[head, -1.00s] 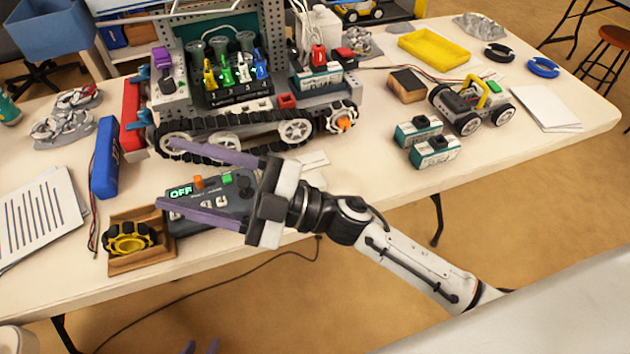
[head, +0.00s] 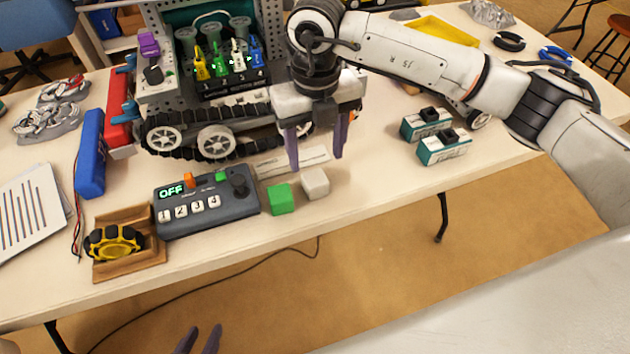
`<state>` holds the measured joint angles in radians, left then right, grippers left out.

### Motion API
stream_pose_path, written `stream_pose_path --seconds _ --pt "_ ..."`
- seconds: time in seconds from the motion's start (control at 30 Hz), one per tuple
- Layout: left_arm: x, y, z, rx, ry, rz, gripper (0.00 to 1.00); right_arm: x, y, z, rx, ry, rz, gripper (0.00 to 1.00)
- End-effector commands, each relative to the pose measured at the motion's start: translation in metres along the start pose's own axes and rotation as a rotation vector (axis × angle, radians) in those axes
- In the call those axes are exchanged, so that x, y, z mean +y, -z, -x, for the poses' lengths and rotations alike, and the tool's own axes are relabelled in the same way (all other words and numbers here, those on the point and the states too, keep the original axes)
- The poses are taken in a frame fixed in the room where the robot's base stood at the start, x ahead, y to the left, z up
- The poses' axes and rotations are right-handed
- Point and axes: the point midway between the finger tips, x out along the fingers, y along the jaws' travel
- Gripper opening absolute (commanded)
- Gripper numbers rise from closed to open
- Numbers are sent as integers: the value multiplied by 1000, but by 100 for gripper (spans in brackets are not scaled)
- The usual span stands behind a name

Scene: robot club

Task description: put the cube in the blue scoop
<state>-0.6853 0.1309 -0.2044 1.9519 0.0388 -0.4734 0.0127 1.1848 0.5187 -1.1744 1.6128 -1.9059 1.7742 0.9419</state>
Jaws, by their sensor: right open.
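A green cube (head: 281,199) and a pale grey-white cube (head: 315,183) sit side by side on the table, right of the control box. The blue scoop (head: 257,60) is the rightmost in a row of coloured scoops on the tracked machine's rack. My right gripper (head: 316,160) points down with its purple fingers apart and nothing between them. It is just behind and above the pale cube, in front of the rack. Only the purple fingertips of my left gripper (head: 198,341) show at the bottom edge, apart and empty.
A control box (head: 207,211) reading OFF, with numbered buttons, stands left of the cubes. A yellow wheel in a wooden holder (head: 129,263) is further left. Two teal-and-white boxes (head: 443,148) stand to the right. The tracked machine (head: 215,140) fills the back. Table space right of the cubes is clear.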

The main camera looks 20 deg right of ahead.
Motion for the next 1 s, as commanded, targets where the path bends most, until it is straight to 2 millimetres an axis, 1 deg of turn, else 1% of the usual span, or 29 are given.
stream_pose_path --seconds 0.03,0.1,0.27,0.53,0.67,0.87,0.9,0.97,1.0 --pt "0 0 1 0 0 1 31 0 1 -9 5 1 0 57" --pt "0 0 1 0 0 1 31 0 1 -20 5 0 1 57" --pt "0 1 2 2 0 2 31 1 0 -36 3 -2 2 57" --pt "-1 4 4 5 3 4 31 3 -3 -75 3 -4 2 57" --pt "-2 3 4 3 4 5 31 3 -3 -83 2 -4 3 57" --pt "-2 2 4 2 5 5 31 3 -4 -84 1 -4 4 57" --pt "-2 2 4 1 5 5 31 3 -3 -84 1 -4 4 54" --pt "-2 2 4 1 5 5 31 3 -3 -84 1 -5 4 44" --pt "-2 1 4 0 5 5 31 3 -3 -84 1 -5 4 37"
